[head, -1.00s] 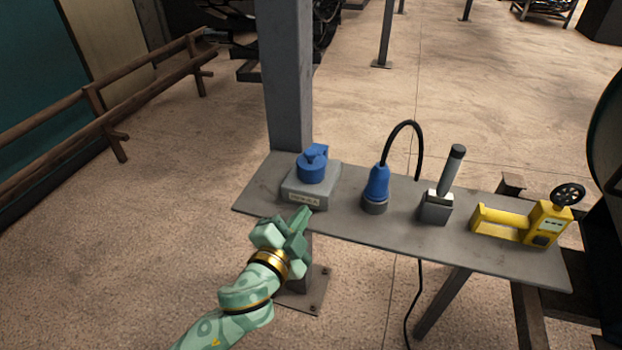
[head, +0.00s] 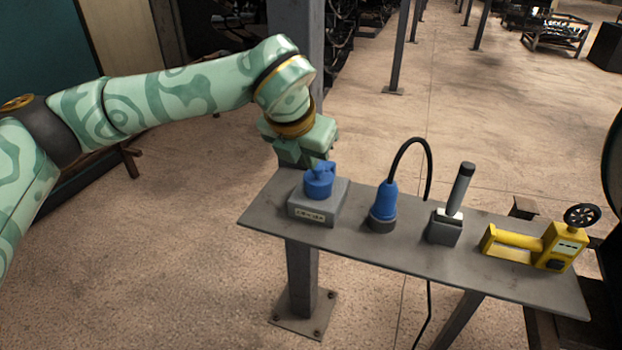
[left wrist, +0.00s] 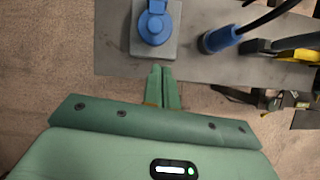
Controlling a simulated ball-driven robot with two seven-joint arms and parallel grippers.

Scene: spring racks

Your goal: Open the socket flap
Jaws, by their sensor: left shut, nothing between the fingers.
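The socket is a grey box (head: 318,208) with a label on its front, at the left end of the grey shelf. Its round blue socket flap (head: 319,186) is on top, with a raised tab, and looks closed. My left gripper (head: 312,158) is beyond the socket, close to the flap, and partly overlaps it; whether they touch is unclear. In the left wrist view the fingers (left wrist: 163,82) are together and empty, below the grey box, with the blue flap (left wrist: 152,24) ahead of them. My right gripper is not in view.
On the shelf (head: 400,253), right of the socket, stand a blue plug (head: 383,206) with a black cable, a lever on a grey block (head: 445,227) and a yellow device (head: 535,243) with a handwheel. A grey post (head: 296,30) rises behind the gripper.

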